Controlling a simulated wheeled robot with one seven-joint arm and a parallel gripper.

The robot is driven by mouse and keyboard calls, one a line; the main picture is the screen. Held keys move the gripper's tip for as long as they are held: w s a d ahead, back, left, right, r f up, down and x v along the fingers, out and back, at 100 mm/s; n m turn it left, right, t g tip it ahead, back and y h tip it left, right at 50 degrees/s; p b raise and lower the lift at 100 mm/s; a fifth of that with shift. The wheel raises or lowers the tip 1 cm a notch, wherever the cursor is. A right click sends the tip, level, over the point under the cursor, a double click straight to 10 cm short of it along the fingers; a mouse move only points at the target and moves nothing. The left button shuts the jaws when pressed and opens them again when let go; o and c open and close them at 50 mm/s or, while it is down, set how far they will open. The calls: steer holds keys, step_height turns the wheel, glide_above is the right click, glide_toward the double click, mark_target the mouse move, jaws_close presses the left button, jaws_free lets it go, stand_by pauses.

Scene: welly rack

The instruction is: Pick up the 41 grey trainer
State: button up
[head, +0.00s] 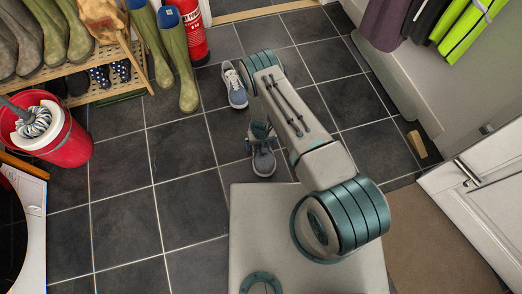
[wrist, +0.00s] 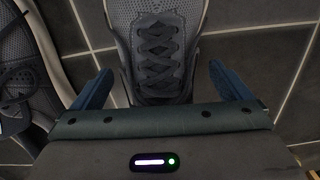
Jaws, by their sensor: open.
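A grey trainer (head: 264,162) with a pale sole stands on the dark tiled floor, partly hidden by my gripper (head: 261,138) above it. In the wrist view this trainer's dark-laced upper (wrist: 157,48) lies between the two blue fingers of my gripper (wrist: 160,68). The fingers are open, one on each side, with gaps to the shoe; whether they reach down beside it I cannot tell. A second blue-grey trainer (head: 235,86) with a white sole stands farther off, and a trainer (wrist: 22,75) shows at the left of the wrist view. I can read no size on either.
A wooden rack (head: 105,72) with wellies is at the upper left. Green wellies (head: 188,88) and a red extinguisher (head: 191,30) stand beside it. A red mop bucket (head: 70,150) is at left. Open tiles (head: 185,160) lie left of the trainers.

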steer(key=shift+f, duration=0.35)
steer(key=shift+r, duration=0.1)
steer(key=c, duration=1.2)
